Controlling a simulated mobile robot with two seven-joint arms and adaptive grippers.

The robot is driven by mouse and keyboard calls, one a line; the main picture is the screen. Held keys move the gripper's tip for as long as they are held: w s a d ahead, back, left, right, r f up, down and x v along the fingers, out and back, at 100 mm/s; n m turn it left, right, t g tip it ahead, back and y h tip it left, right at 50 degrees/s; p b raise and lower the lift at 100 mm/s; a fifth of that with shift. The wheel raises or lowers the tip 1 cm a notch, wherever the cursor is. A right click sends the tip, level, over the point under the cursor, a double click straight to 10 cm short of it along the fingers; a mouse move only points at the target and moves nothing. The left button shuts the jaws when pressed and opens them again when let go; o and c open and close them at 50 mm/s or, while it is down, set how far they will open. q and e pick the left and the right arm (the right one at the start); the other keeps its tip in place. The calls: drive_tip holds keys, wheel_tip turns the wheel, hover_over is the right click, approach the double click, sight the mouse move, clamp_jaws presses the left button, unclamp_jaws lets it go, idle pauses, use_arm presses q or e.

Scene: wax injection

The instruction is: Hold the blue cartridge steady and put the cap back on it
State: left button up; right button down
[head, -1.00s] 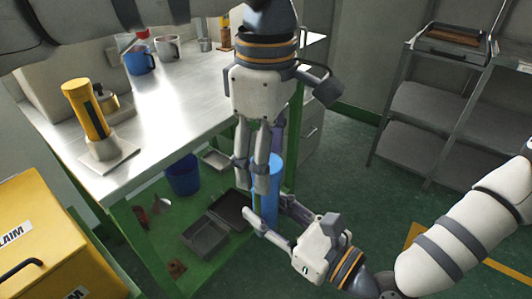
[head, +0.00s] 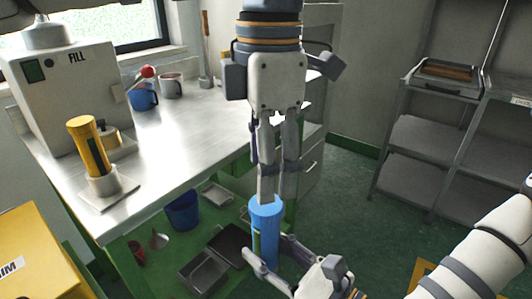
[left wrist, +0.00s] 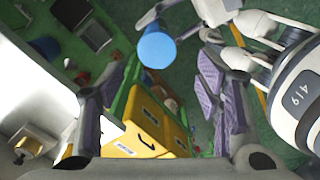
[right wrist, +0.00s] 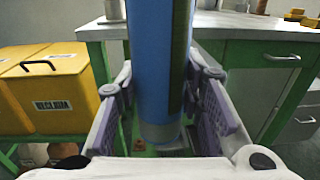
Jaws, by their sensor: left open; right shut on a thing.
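The blue cartridge (head: 264,232) stands roughly upright off the front of the workbench, and the fingers of my right gripper (head: 268,262) are shut on it. In the right wrist view, the blue cartridge (right wrist: 160,65) fills the middle between the fingers, with a dark strip on its right side. My left gripper (head: 278,198) points down with open fingers just above the cartridge's top end. In the left wrist view, the cartridge's round blue top (left wrist: 157,50) lies beyond the open, empty fingers. I cannot tell whether this top is a cap.
On the workbench (head: 185,135), a yellow cylinder (head: 88,147) stands in a holder beside a brass-coloured piece (head: 108,136). The grey FILL machine (head: 65,95) is behind. A yellow bin (head: 35,250) stands at front left. Trays (head: 205,272) and a blue bucket (head: 183,212) lie below.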

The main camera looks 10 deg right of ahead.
use_arm(q)
wheel_tip(320, 180, up, 2)
drive_tip(key=n, duration=0.7)
drive_tip(key=shift+w, duration=0.15)
hover_over(266, 239)
drive_tip(key=w, duration=0.2)
wheel_tip(266, 239, down, 8)
drive_tip(key=shift+w+d+f, duration=0.1)
drive_tip(key=c, duration=1.3)
drive_tip(key=o, duration=1.4)
drive_tip(key=shift+c, duration=0.2)
